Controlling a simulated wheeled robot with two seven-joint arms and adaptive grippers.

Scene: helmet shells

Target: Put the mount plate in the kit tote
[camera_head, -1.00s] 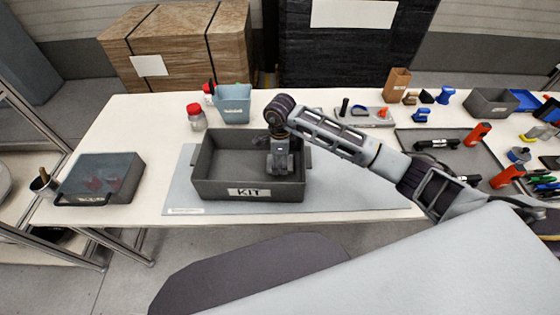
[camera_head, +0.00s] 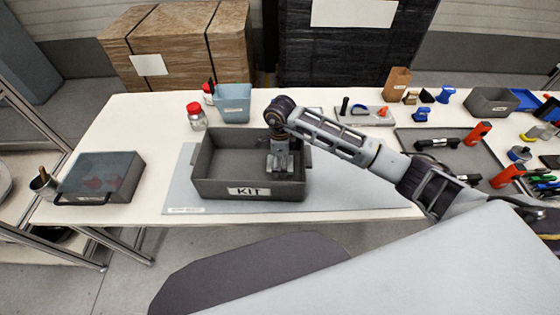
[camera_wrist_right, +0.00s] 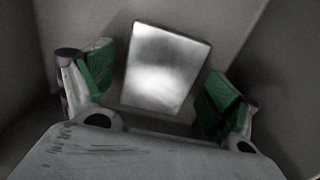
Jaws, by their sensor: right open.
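The kit tote (camera_head: 222,186) is a dark grey open box with a KIT label on its front, standing on a grey mat. My right gripper (camera_head: 281,172) points down inside the tote, towards its right side. In the right wrist view, a bright metallic rectangular plate (camera_wrist_right: 167,66), which looks like the mount plate, lies between the green-padded fingers of the open gripper (camera_wrist_right: 158,84). A gap shows on both sides of the plate. The plate appears to rest inside the tote. In the head view the gripper hides it. My left gripper is not in view.
A lidded dark box (camera_head: 103,176) stands left of the tote. A blue bin (camera_head: 233,103) and a red-capped jar (camera_head: 196,117) stand behind it. A grey tray (camera_head: 460,150) with several tools lies to the right. The white tabletop left of the mat is mostly clear.

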